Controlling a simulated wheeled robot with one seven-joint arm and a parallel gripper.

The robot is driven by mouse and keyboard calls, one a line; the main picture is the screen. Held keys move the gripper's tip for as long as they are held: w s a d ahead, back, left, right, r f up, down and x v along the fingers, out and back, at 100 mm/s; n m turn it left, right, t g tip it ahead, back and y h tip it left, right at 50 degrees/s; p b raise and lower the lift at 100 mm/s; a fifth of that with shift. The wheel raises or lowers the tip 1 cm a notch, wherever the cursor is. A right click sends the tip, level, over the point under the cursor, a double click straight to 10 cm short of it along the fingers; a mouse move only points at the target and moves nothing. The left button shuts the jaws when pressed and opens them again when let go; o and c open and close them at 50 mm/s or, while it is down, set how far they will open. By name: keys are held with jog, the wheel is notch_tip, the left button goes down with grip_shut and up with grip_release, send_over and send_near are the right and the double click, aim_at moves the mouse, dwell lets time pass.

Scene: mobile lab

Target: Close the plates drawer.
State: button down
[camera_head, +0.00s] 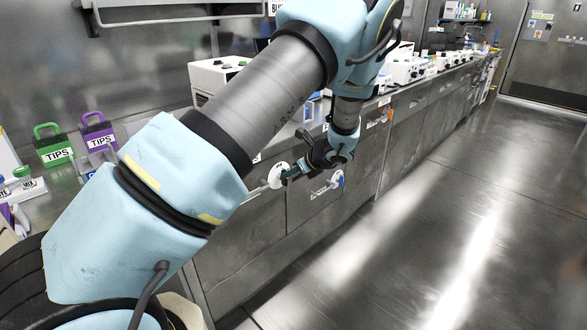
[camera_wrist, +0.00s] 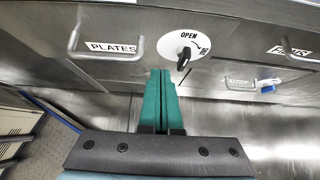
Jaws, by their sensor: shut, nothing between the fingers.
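The plates drawer front (camera_wrist: 130,70) is metal, with a "PLATES" label (camera_wrist: 112,48) and a bar handle (camera_wrist: 73,42) on its left in the wrist view. A round white dial (camera_wrist: 171,42) marked "OPEN", with a black knob, sits right of the label. My gripper (camera_wrist: 162,72) has green fingers pressed together with nothing between them, just below and left of the dial. In the head view my gripper (camera_head: 288,175) is close to the white dial (camera_head: 275,179), and my arm hides much of the drawer front. I cannot tell how far the drawer stands out.
A neighbouring drawer with a "FILTERS"-like label (camera_wrist: 290,52) is at the right. A lower panel has a handle with a blue part (camera_wrist: 268,86). Green (camera_head: 53,148) and purple (camera_head: 97,132) tips boxes stand on the counter. The floor (camera_head: 450,230) at right is clear.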

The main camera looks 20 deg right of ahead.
aim_at(269, 175)
jog(key=w+a+f, duration=0.1)
jog(key=w, duration=0.1)
jog(key=w+a+f+p, duration=0.1)
jog(key=w+f, duration=0.1)
jog(key=w, duration=0.1)
jog(key=shift+w+a, duration=0.35)
jog(key=shift+a, duration=0.05)
jog(key=shift+w+a, duration=0.15)
jog(key=shift+w, duration=0.35)
jog(key=w, duration=0.1)
jog(key=w+a, duration=0.1)
jog(key=w, duration=0.1)
jog(key=w+a, duration=0.1)
jog(key=shift+w+a, duration=0.15)
jog(key=shift+w, duration=0.15)
jog(key=shift+a+r, duration=0.1)
